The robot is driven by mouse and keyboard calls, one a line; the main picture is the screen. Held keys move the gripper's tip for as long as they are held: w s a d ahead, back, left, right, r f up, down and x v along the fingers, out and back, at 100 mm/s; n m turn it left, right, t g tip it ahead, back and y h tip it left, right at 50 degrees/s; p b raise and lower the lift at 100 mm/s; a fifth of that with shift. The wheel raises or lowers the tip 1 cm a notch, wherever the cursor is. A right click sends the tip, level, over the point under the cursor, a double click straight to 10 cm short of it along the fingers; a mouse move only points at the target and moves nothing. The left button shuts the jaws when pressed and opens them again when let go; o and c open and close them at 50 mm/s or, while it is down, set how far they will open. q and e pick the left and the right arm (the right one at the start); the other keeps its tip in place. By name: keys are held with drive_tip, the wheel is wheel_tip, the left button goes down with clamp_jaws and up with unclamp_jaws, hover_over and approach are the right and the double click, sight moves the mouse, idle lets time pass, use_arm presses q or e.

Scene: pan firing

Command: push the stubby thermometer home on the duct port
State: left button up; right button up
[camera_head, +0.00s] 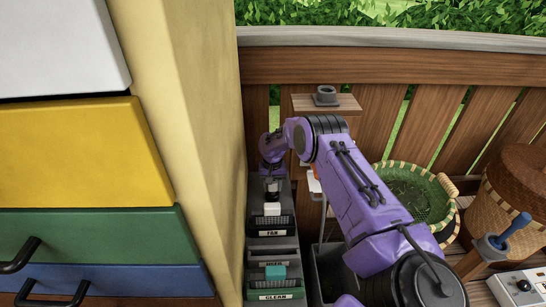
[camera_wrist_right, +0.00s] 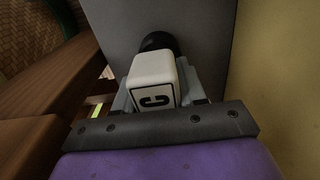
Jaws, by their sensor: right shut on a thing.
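My right gripper (camera_head: 272,190) reaches down at the upper dark box, beside the cream wall. In the right wrist view, the gripper (camera_wrist_right: 162,100) is shut on a white block marked with a black C (camera_wrist_right: 155,82), which I take for the stubby thermometer. A dark round part (camera_wrist_right: 159,42) shows just beyond the block, against a grey panel (camera_wrist_right: 205,30). It may be the duct port; the block hides where they meet, so I cannot tell how they touch. A white piece (camera_head: 272,209) shows just below the gripper in the head view. My left gripper is not in view.
Below the upper box stands a tray marked CLEAN (camera_head: 270,296) with a teal block (camera_head: 275,271). The cream wall (camera_head: 190,130) is close on the left. A green-lined basket (camera_head: 415,195) and a small grey ring on a wooden post (camera_head: 326,96) are to the right.

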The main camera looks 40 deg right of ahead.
drive_tip(key=shift+f+b, duration=0.35)
drive_tip(key=shift+f, duration=0.15)
drive_tip(key=shift+r, duration=0.15)
drive_tip(key=shift+r+p, duration=1.2)
drive_tip(key=shift+r, duration=0.05)
drive_tip(key=shift+f+b, duration=1.2)
drive_tip(key=shift+f, duration=0.2)
drive_tip(key=shift+r, duration=0.15)
drive_tip(key=shift+r+p, duration=0.35)
drive_tip(key=shift+p, duration=0.2)
drive_tip(key=shift+r+p, duration=0.65)
drive_tip(key=shift+r, duration=0.2)
